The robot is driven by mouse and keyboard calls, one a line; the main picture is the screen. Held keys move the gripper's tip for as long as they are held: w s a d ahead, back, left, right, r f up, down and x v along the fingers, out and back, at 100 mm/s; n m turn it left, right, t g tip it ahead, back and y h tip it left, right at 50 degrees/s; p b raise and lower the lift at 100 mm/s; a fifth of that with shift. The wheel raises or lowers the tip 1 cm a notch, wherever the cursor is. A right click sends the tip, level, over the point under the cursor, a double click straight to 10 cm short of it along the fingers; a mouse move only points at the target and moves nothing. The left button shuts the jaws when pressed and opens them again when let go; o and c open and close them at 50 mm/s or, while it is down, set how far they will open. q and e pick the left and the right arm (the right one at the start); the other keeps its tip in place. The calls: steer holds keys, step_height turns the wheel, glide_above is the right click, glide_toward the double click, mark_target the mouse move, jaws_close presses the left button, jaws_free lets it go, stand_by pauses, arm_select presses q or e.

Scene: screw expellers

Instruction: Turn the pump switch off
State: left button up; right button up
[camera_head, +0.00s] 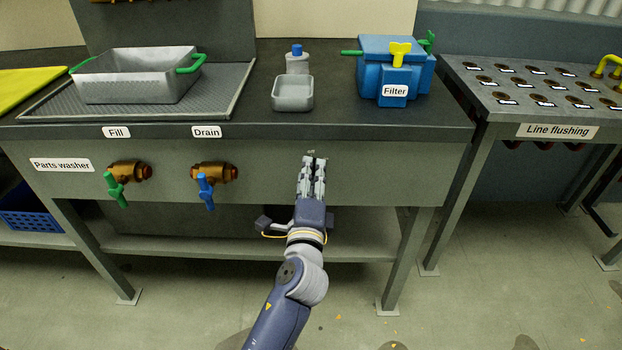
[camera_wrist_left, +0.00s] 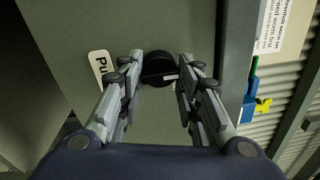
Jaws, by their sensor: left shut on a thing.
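The pump switch (camera_wrist_left: 158,66) is a round black knob on the grey front panel, with a small white mark toward its lower right in the left wrist view. A white label starting "Pu" (camera_wrist_left: 101,69) is beside it, partly covered by a finger. My left gripper (camera_head: 313,165) reaches the panel right of the drain valve and hides the switch in the head view. In the left wrist view, the gripper's fingers (camera_wrist_left: 161,80) are on both sides of the knob, shut on it. My right gripper is not in view.
The fill valve (camera_head: 118,190) with a green handle and the drain valve (camera_head: 206,193) with a blue handle stick out left of my gripper. The worktop (camera_head: 340,110) overhangs above, holding a metal basin (camera_head: 138,80), a small grey tray (camera_head: 293,95) and the blue filter (camera_head: 392,75).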

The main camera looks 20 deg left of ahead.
arm_select(q)
steer(key=shift+f, duration=0.1)
stand_by(0.4)
steer(key=o, duration=1)
steer(key=shift+o, duration=0.2)
steer(key=v, duration=0.7)
steer(key=shift+s, duration=0.25)
